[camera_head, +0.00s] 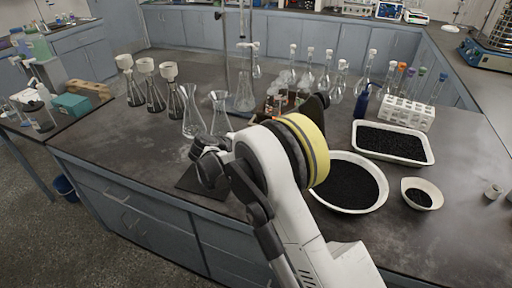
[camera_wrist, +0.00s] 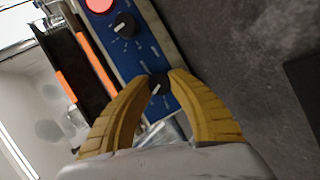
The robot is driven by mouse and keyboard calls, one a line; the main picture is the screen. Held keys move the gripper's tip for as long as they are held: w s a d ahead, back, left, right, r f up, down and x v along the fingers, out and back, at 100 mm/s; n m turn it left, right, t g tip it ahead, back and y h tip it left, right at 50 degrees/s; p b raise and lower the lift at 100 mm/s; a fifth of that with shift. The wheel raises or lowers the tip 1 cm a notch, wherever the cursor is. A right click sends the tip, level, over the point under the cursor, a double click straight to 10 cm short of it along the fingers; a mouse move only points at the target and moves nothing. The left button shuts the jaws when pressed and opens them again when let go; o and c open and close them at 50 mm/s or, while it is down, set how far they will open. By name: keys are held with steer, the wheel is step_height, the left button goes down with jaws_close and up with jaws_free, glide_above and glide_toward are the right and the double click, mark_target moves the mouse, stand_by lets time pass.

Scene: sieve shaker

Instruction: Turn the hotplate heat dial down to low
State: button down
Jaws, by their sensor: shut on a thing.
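In the wrist view, the hotplate's blue control panel (camera_wrist: 142,62) runs diagonally and bears two black dials. The lower dial (camera_wrist: 159,86) sits between the yellow fingertips of my gripper (camera_wrist: 158,80), which is shut on it. A short white mark shows on this dial, slanting toward the lower left. The upper dial (camera_wrist: 124,24) is free, with white tick marks around it. A red round part (camera_wrist: 98,4) is at the panel's top end. Orange glowing strips (camera_wrist: 73,86) show beside the panel. I cannot read the labels. In the head view, my arm hides the gripper and most of the hotplate.
In the head view, glass flasks (camera_head: 194,122) stand left of my arm, and bottles crowd behind it. A round white basin (camera_head: 378,207) and a white tray (camera_head: 427,158) of black grains lie on the right. The bench's front right has some clear room.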

steer(key=shift+d+f, duration=0.1)
steer(key=c, duration=1.2)
jaws_free()
steer(key=shift+o, duration=0.2)
steer(key=v, duration=1.2)
